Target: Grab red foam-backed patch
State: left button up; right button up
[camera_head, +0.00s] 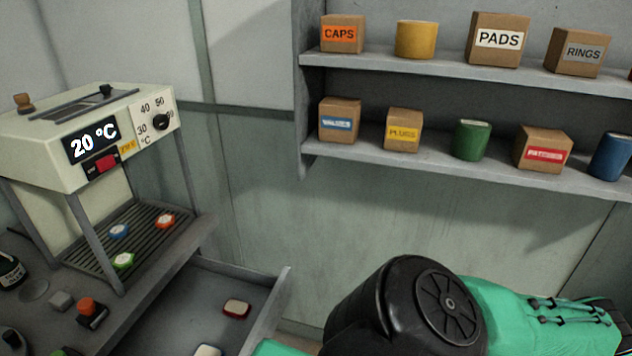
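A second pale patch (208,351) with a dark edge lies nearer in the drawer, cut off by the bottom edge. Neither of my grippers is in view. Only part of my arm, a black joint with green covers, shows at the lower right, to the right of the drawer.
A press machine (52,140) reading 20 °C stands left, with blue (118,231), red (165,221) and green (122,261) pieces on its slatted tray. An orange-topped block (90,310) is on the bench. Shelves (385,153) with boxes and cans hang at upper right.

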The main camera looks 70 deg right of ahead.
aim_at(233, 307)
jog(key=z, duration=1.55)
